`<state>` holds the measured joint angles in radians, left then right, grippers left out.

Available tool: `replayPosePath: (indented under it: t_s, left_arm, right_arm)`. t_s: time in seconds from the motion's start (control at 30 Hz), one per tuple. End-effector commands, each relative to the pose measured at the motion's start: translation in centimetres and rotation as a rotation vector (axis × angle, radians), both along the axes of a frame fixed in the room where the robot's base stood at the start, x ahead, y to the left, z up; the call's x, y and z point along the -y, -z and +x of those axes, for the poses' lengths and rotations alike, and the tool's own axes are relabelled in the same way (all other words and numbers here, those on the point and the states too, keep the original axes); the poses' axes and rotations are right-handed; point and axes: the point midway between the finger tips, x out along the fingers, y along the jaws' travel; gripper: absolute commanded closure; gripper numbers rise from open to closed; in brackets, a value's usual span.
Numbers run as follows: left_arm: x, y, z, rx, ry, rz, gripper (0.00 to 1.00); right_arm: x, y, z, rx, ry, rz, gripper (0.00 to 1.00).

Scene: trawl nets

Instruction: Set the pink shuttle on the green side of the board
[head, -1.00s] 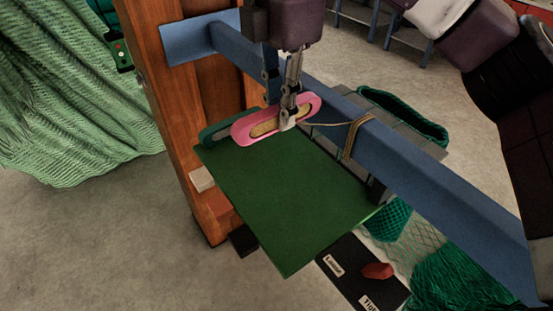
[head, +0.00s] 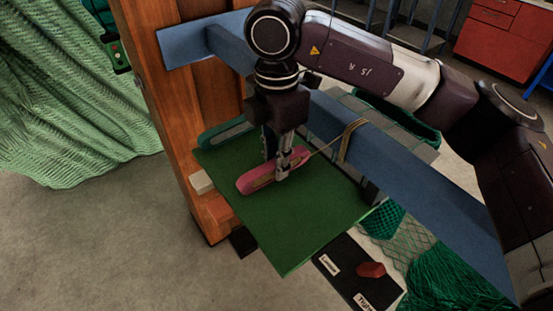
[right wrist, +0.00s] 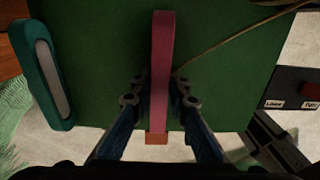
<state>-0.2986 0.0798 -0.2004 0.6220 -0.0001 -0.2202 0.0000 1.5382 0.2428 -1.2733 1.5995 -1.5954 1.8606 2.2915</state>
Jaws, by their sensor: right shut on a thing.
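The pink shuttle (head: 258,181) is over the green board (head: 292,222) in the head view, near its back left part. My right gripper (head: 282,173) is shut on the shuttle from above. In the right wrist view the pink shuttle (right wrist: 160,75) stands between the two fingers (right wrist: 160,92), with the green board (right wrist: 221,71) beneath. I cannot tell whether the shuttle touches the board. A twine runs from the shuttle toward the blue beam. My left gripper is not in view.
A teal shuttle (head: 222,134) lies at the board's back left edge. The blue beam (head: 400,180) with twine wrapped round it runs behind the board. A black panel with a red knob (head: 371,269) and labels sits at the front right. The board's front is clear.

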Motion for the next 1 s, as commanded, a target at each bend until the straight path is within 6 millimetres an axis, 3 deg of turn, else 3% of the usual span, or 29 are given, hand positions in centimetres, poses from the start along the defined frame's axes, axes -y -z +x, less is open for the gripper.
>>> replayPosePath:
  t_s: [0.13,0.17,0.3,0.73,1.0]
  left_arm:
    - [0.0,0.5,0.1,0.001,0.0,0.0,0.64]
    - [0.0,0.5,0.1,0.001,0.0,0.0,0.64]
    - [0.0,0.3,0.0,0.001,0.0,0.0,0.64]
    - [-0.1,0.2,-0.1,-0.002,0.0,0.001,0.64]
    - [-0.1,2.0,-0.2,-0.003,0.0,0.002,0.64]
  right_arm:
    - [0.0,0.4,0.0,0.0,-0.001,0.0,1.0]
    - [0.0,0.4,0.0,0.0,-0.001,0.0,0.84]
    - [0.0,0.3,0.0,0.0,-0.001,0.0,0.68]
    - [-0.1,-0.5,0.0,0.002,0.0,0.001,0.67]
    - [-0.1,-6.0,0.1,0.005,0.001,0.002,0.67]
